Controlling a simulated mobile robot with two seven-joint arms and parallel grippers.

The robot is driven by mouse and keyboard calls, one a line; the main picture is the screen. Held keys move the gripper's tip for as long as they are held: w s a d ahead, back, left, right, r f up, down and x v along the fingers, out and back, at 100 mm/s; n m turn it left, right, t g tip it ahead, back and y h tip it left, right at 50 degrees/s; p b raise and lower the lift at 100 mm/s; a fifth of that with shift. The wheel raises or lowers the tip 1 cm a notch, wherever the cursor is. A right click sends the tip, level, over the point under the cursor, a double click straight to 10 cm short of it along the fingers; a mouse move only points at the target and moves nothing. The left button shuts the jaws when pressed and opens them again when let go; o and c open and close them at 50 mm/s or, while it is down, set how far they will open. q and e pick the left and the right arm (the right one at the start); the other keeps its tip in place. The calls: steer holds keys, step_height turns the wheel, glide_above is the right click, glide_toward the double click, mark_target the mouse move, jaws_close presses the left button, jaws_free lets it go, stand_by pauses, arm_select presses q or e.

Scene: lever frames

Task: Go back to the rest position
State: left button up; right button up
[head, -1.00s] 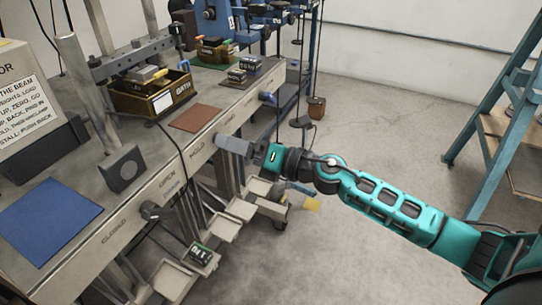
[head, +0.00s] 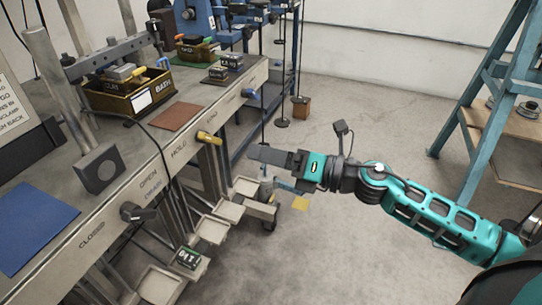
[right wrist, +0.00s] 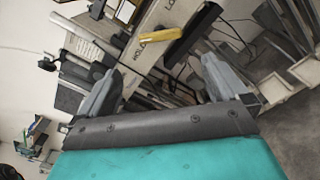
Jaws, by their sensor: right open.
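My right gripper (head: 265,154) reaches in from the right on a teal arm and hangs in the air in front of the bench (head: 180,130). In the right wrist view its two grey fingers (right wrist: 160,85) stand wide apart with nothing between them. Past the fingers in that view is a yellow lever handle (right wrist: 160,35). The yellow lever (head: 208,138) also shows on the bench front in the head view, to the left of the gripper and apart from it. My left gripper is not in view.
A black lever (head: 137,212) and a blue-tipped lever (head: 250,93) are on the bench front. Several trays (head: 212,230) stick out below it. A wooden bin (head: 130,95) and a blue mat (head: 30,225) lie on top.

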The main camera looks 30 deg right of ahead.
arm_select(q)
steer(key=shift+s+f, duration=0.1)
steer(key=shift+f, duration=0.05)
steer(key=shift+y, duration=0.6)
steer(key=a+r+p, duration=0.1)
steer(key=p, duration=0.1)
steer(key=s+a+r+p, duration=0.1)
steer(key=p, duration=0.2)
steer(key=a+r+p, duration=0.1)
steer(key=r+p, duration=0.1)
steer(key=p, duration=0.1)
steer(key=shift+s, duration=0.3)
arm_select(e)
steer(key=s+a+f+m+g+h, duration=0.1)
steer(key=s+a+f+m+h, duration=0.1)
steer(key=m, duration=0.8)
steer(key=s+a+f+m+g+h, duration=0.1)
steer(key=s+a+f+m+h, duration=0.1)
steer(key=s+f+m+h, duration=0.2)
steer(key=s+a+f+m+g+h, duration=0.1)
steer(key=s+f+m, duration=0.6)
steer(key=m, duration=1.1)
step_height(320, 180, down, 4)
steer(key=shift+s+a+r+h, duration=0.2)
steer(key=shift+a+h, duration=0.35)
steer(key=shift+h, duration=0.45)
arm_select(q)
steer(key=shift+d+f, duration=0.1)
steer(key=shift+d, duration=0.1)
